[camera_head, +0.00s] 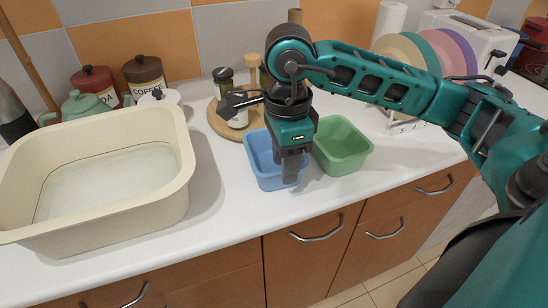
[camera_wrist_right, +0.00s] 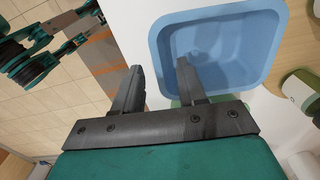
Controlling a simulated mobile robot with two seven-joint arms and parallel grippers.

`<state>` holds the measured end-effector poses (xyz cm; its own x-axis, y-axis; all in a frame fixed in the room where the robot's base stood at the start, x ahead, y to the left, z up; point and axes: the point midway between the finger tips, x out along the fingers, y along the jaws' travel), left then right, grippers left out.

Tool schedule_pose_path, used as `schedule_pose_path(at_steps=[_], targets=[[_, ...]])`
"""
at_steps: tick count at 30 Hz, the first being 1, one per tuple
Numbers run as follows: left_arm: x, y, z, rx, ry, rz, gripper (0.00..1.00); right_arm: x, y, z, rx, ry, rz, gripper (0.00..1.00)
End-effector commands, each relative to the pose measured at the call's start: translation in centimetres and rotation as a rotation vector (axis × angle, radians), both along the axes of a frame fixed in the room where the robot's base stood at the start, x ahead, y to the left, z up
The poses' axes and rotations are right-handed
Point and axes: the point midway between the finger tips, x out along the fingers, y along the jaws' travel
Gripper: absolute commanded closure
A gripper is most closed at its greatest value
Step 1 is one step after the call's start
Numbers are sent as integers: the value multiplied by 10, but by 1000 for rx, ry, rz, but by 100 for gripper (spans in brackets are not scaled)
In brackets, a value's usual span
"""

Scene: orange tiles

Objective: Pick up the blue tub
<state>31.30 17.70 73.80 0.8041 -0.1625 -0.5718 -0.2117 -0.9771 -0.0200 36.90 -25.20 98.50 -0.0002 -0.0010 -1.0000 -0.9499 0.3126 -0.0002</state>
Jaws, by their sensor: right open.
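The blue tub (camera_head: 258,153) is a small open container standing upright on the white counter, and it looks empty. My right gripper (camera_head: 291,180) is open and points down at the tub's right side, hiding part of it. In the right wrist view, the blue tub (camera_wrist_right: 222,45) fills the upper right. There my right gripper (camera_wrist_right: 160,68) has one finger over the tub's inside and the other beyond its rim, with the wall between them. I cannot tell whether either finger touches the wall.
A green tub (camera_head: 345,146) stands close to the gripper's right. A large cream basin (camera_head: 187,160) is at left. A round wooden board (camera_head: 216,122) with jars is behind the blue tub. A plate rack (camera_head: 402,125) stands at back right. The counter's front edge is close to the tubs.

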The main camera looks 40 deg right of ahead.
Motion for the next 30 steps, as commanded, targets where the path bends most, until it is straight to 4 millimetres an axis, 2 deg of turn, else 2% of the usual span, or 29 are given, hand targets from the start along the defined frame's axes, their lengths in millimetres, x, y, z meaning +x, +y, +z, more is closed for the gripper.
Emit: schedule_pose_path(at_steps=[3, 7, 30], targets=[[0, 0, 0, 1, -1, -1, 57, 0, 1, -19, 0, 3, 0, 59], [0, 0, 0, 1, -1, -1, 57, 0, 1, -28, 0, 1, 0, 59], [3, 0, -4, 0, -8, -1, 57, 1, 1, -32, 1, 0, 0, 59]])
